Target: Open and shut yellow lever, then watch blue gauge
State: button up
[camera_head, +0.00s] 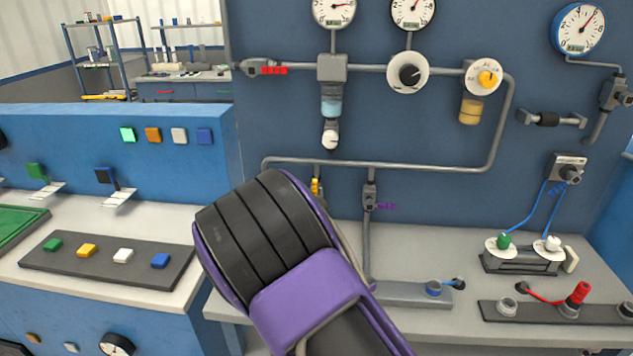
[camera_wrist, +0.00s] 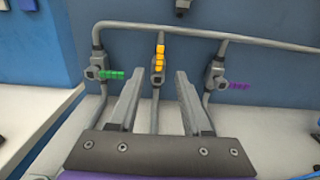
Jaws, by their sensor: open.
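The yellow lever (camera_wrist: 160,55) stands upright on a grey valve on the middle vertical pipe in the wrist view. In the head view the yellow lever (camera_head: 316,187) is partly hidden behind my arm. My gripper (camera_wrist: 157,88) is open, with its two fingers on either side of the middle pipe, below and in front of the yellow lever. Nothing is between the fingers except the view of that pipe. The blue gauge (camera_head: 579,29) has a blue rim and a white dial and hangs at the upper right of the blue panel.
A green lever (camera_wrist: 112,74) sits on the left pipe and a purple lever (camera_wrist: 238,86) on the right pipe, both sideways. A red lever (camera_head: 273,70) is on the upper pipe. White-dial gauges (camera_head: 334,12) hang above. A button strip (camera_head: 106,258) lies at the left.

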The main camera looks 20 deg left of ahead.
aim_at(314, 182)
jog(key=x, duration=1.5)
jog(key=shift+w+d, duration=0.1)
jog(key=shift+w, duration=0.1)
grip_shut()
dwell(0.8)
